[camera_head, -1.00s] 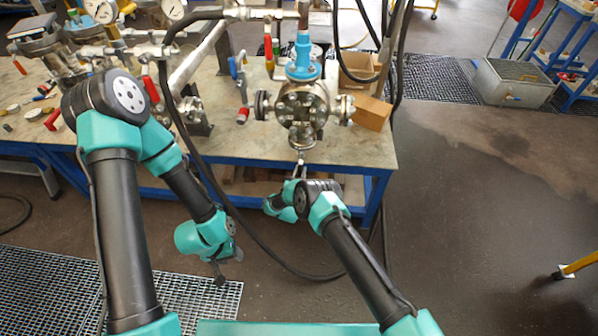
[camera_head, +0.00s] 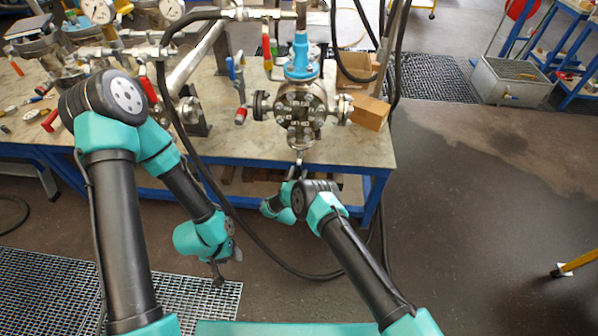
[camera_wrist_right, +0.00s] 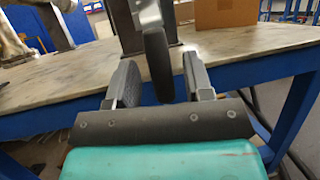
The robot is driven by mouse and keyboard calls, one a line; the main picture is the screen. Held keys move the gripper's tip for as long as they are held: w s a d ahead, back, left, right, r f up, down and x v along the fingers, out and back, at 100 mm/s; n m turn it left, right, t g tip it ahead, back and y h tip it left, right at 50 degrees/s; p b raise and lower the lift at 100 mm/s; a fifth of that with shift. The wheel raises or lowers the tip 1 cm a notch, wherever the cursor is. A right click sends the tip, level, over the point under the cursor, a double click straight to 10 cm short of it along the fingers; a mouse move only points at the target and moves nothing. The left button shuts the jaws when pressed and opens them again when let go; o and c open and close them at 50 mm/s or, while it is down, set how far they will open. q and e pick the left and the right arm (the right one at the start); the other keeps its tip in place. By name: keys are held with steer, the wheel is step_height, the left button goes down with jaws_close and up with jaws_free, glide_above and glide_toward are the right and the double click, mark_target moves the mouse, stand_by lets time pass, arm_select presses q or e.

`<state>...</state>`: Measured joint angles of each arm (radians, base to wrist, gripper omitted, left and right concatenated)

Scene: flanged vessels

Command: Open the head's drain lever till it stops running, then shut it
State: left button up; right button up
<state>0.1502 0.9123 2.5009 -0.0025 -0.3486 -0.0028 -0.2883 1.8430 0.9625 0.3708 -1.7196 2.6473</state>
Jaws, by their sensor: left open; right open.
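The head (camera_head: 300,107) is a flanged metal vessel with a blue valve body (camera_head: 302,62) on top, at the front of the bench. My right gripper (camera_head: 299,166) is just below it, at the bench's front edge. In the right wrist view my right gripper (camera_wrist_right: 166,88) is open, with a dark rounded grip (camera_wrist_right: 155,62) hanging between its fingers from a silver part. This looks like the drain lever; whether the fingers touch it I cannot tell. Any flow from the drain is not visible. My left gripper (camera_head: 217,274) is open and empty, low in front of the bench.
A cardboard box (camera_head: 370,113) stands right of the head. A red-handled valve (camera_head: 239,113) and pipework are to its left. A black hose (camera_head: 180,120) loops down between my arms.

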steer(key=v, duration=1.6)
steer(key=shift+s, duration=0.25)
steer(key=shift+a+f, duration=0.1)
stand_by(6.0)
